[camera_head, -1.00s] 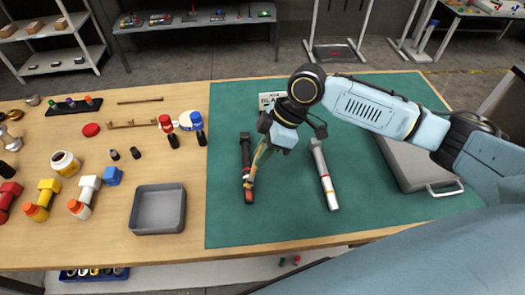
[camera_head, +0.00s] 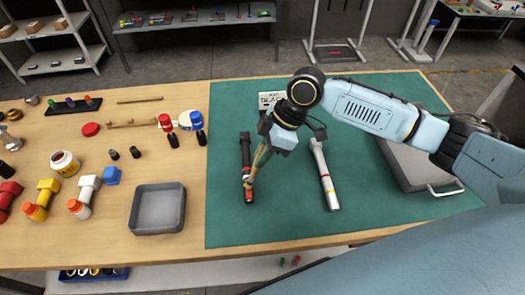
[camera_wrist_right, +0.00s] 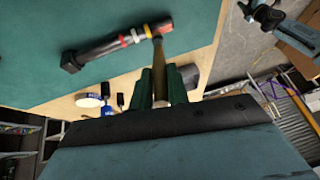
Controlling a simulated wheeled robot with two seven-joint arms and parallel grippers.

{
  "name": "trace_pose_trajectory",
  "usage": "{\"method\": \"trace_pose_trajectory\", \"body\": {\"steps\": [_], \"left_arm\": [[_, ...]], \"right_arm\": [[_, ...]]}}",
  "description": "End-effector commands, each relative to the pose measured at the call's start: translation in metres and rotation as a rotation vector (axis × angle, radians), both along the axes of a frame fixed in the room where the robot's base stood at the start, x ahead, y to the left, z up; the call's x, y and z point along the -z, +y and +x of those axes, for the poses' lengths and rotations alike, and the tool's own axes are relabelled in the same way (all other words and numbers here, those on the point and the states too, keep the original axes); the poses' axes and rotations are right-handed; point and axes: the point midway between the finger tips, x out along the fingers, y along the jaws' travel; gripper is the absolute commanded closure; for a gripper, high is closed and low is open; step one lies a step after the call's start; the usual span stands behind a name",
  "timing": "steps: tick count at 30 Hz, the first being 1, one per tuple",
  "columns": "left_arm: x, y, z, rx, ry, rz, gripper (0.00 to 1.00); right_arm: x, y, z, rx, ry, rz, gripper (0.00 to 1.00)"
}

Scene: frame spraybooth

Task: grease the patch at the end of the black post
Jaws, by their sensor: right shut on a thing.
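The black post (camera_head: 246,160) lies on the green mat, with coloured bands and a reddish patch at its near end. It also shows in the right wrist view (camera_wrist_right: 100,50), where its banded end with the orange-red patch (camera_wrist_right: 160,27) points right. My right gripper (camera_wrist_right: 160,88) is shut on a slim wooden-handled brush (camera_wrist_right: 158,62). The brush tip is at the post's banded end, beside the patch; I cannot tell whether it touches. In the head view my right gripper (camera_head: 268,141) is above and right of the post. My left gripper is not in view.
A white post (camera_head: 325,175) with coloured bands lies to the right on the green mat (camera_head: 285,225). A label plate (camera_head: 271,100) stands behind. A grey case (camera_head: 410,170) is at right. A grey tray (camera_head: 158,229), bottles and jars occupy the wooden table at left.

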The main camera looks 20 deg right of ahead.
Motion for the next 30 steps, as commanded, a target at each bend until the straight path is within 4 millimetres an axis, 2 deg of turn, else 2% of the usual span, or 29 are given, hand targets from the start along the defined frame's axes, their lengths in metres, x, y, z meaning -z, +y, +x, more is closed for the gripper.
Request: {"method": "trace_pose_trajectory", "body": {"steps": [14, 24, 30], "left_arm": [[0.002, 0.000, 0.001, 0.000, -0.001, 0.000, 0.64], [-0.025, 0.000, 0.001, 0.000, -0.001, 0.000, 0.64], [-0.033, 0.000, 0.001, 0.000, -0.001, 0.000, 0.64]], "right_arm": [[0.008, 0.000, 0.000, -0.001, 0.000, 0.000, 1.00], [0.005, 0.008, -0.027, -0.002, 0.003, -0.001, 1.00], [0.006, 0.011, -0.037, 0.000, 0.002, -0.001, 1.00]]}}
